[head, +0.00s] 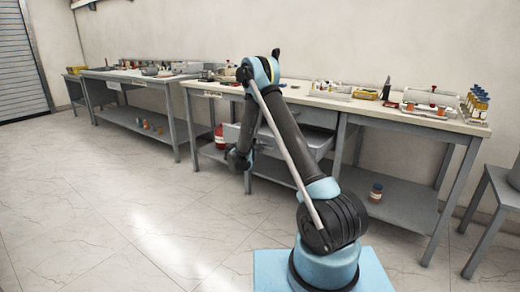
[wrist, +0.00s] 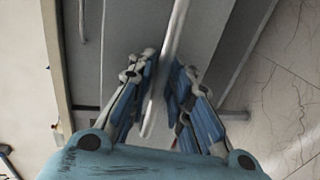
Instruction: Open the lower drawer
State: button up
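The drawer unit (head: 318,139) is grey and sits under the middle workbench in the head view, partly hidden by my arm. Its two drawer levels are hard to tell apart there. In the wrist view a long pale handle bar (wrist: 176,30) runs in front of a grey drawer front (wrist: 125,35). My gripper (wrist: 163,82) has its two blue-padded fingers apart, one on each side of the bar. I see no clear contact on both sides. In the head view my gripper (head: 240,160) is low in front of the bench and its fingertips are not clear.
The workbench top (head: 385,112) carries trays and bottles. A brown jar (head: 376,192) stands on the lower shelf and a red container (head: 220,136) at the left. The tiled floor (head: 120,215) in front is free.

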jog(key=shift+a, duration=0.1)
jog(key=v, duration=1.1)
jog(key=shift+s+a, duration=0.2)
jog(key=shift+s, duration=0.15)
